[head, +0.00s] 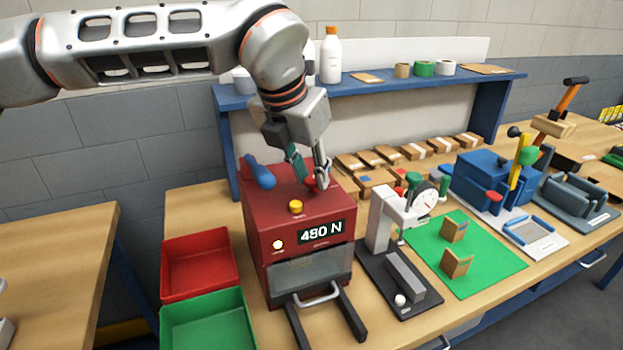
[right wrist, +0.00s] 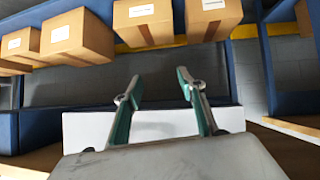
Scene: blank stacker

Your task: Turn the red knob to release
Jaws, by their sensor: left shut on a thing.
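A red press-like machine (head: 262,228) stands on the workbench, with a display reading 490 N (head: 321,232), a yellow button (head: 296,207) and a white lamp or button (head: 278,245) on it. My left gripper (head: 317,184) reaches down from above to the top right of the machine. It is shut on the red knob (head: 310,183), which is mostly hidden between the fingers. A blue handle (head: 260,172) sits on the top left of the machine. In the right wrist view my right gripper (right wrist: 158,82) is open and empty, facing shelves with cardboard boxes (right wrist: 78,36).
A red bin (head: 200,262) and a green bin (head: 208,322) stand left of the machine. A dial gauge stand (head: 385,225) and a green mat (head: 490,262) with two small blocks are to its right. Several small boxes lie behind. A blue shelf (head: 370,86) is at the back.

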